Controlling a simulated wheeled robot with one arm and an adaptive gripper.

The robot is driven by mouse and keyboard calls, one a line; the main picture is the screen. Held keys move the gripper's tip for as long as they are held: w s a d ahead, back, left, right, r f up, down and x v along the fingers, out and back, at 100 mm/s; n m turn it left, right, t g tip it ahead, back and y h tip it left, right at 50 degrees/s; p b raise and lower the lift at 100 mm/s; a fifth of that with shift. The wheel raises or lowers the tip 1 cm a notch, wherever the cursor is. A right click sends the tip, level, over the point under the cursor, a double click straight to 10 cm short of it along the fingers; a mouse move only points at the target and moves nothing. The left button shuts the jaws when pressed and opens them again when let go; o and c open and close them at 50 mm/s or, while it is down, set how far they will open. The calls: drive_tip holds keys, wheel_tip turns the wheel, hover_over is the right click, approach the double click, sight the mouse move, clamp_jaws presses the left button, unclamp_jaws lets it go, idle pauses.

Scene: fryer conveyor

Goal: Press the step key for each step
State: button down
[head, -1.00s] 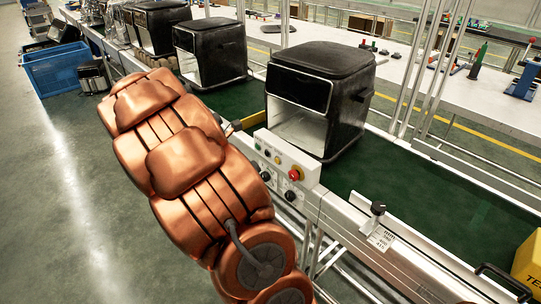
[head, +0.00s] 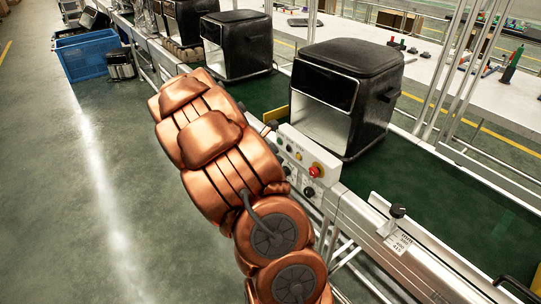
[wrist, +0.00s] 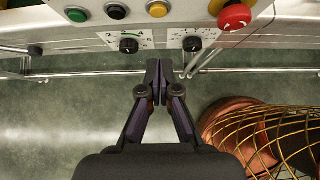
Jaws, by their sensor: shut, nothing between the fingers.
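The light control panel (head: 307,155) sits on the near side of the conveyor and carries several buttons. In the wrist view it has a green button (wrist: 75,14), a black button (wrist: 117,11), a yellow button (wrist: 158,9) and a red mushroom button (wrist: 235,15). Two black knobs, left (wrist: 128,45) and right (wrist: 192,43), sit below them. I cannot read which is the step key. My gripper (wrist: 159,68) is shut and empty, its tips in the picture below the yellow button, between and just below the knobs. Contact does not show. My arm mostly hides the gripper in the head view.
A black air fryer (head: 345,90) with an open front stands on the green belt (head: 415,195) behind the panel. Another fryer (head: 237,45) stands farther left. A black-topped clamp (head: 397,212) rises from the rail at right. A blue crate (head: 88,55) stands far left; the floor at left is clear.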

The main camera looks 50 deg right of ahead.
sight(298, 157)
drive_tip(key=shift+s+d+f+p, duration=0.2)
drive_tip(key=shift+s+d+f, duration=0.15)
drive_tip(key=shift+d, duration=0.7)
drive_tip(key=shift+s+d+f+p, duration=0.25)
drive_tip(key=shift+d+f, duration=0.25)
drive_tip(key=shift+d, duration=0.6)
drive_tip(key=shift+s+d+f+p, duration=0.25)
drive_tip(key=shift+d+f, duration=0.15)
drive_tip(key=shift+d, duration=0.65)
